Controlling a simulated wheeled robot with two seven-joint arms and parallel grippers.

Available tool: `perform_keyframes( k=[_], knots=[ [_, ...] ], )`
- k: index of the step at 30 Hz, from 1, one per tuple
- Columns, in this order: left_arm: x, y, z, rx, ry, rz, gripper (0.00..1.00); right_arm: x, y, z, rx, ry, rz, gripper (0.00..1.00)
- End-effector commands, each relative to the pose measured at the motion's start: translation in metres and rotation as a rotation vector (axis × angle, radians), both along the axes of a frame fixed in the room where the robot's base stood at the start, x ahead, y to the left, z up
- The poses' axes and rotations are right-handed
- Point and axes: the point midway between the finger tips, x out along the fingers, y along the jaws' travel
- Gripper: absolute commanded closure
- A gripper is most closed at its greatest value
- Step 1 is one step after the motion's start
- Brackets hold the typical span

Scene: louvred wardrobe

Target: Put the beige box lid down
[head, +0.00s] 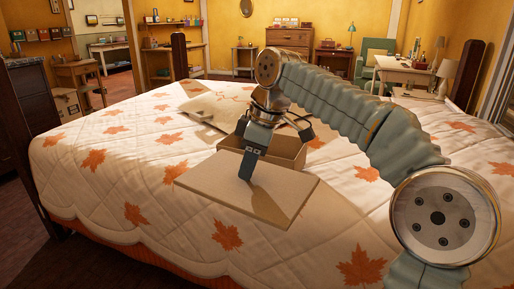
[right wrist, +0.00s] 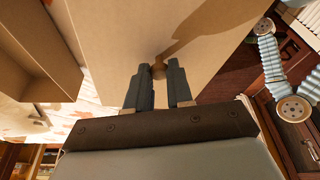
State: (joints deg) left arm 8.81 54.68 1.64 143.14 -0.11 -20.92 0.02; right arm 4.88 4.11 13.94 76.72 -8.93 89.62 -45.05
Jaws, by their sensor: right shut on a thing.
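The beige box lid (head: 215,187) is a flat square panel over the quilt in front of the box. My right gripper (head: 247,170) points down at the lid's middle. In the right wrist view the right gripper (right wrist: 159,72) is shut on a small round knob on the lid (right wrist: 120,35). I cannot tell whether the lid touches the quilt. The open beige box (head: 288,150) stands just behind the lid, partly hidden by my right wrist; its side also shows in the right wrist view (right wrist: 40,60). My left gripper is not in view.
The bed (head: 100,175) has a white quilt with orange maple leaves, with free room left of and in front of the lid. Wooden bedposts (head: 180,57) rise at the bed's corners.

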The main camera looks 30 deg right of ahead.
Motion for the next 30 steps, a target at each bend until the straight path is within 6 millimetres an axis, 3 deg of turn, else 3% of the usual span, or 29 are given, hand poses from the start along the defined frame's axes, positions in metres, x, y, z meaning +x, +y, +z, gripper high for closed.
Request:
perform_keyframes(
  k=[5,8,12,15,21,30],
  knots=[
    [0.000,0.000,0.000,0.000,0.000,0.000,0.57,0.002,0.027,-0.050,-0.001,0.006,-0.117,1.00],
    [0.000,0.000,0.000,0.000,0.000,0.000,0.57,0.006,0.052,-0.096,-0.004,0.009,-0.228,1.00],
    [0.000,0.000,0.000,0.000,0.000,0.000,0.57,0.012,0.097,-0.180,-0.007,0.012,-0.429,1.00],
    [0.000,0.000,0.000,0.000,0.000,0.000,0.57,0.017,0.121,-0.224,-0.007,0.007,-0.548,1.00],
    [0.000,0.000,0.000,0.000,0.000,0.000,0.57,0.024,0.151,-0.281,-0.006,0.003,-0.706,1.00],
    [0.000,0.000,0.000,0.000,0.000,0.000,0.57,0.030,0.182,-0.339,-0.004,0.002,-0.864,1.00]
  ],
)
